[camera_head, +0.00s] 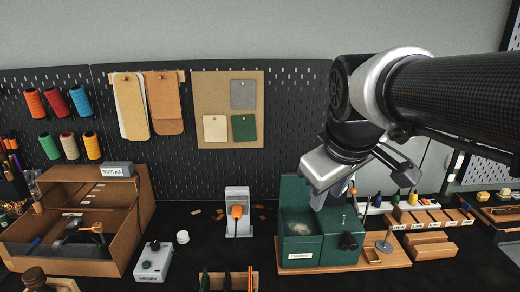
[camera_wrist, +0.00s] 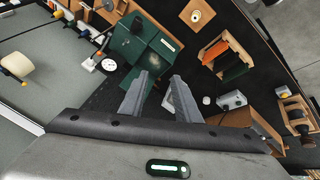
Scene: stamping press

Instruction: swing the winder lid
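The winder (camera_head: 302,252) is a dark green box right of centre in the head view, with a white label on its front and a black knob on its right part. Its lid (camera_head: 294,190) is a green panel standing upright behind the open left compartment, which holds something pale. The winder also shows in the wrist view (camera_wrist: 128,45), at upper middle beyond the fingertips. My gripper (camera_wrist: 162,78) is open, with nothing between its fingers. It hangs above the winder in the head view and does not visibly touch it. My gripper partly covers the winder's back right.
A white device with an orange part (camera_head: 238,213) stands left of the winder. A labelled grey box (camera_head: 153,262) and an open cardboard box (camera_head: 131,240) lie farther left. A wooden rack of tools (camera_head: 432,217) stands right.

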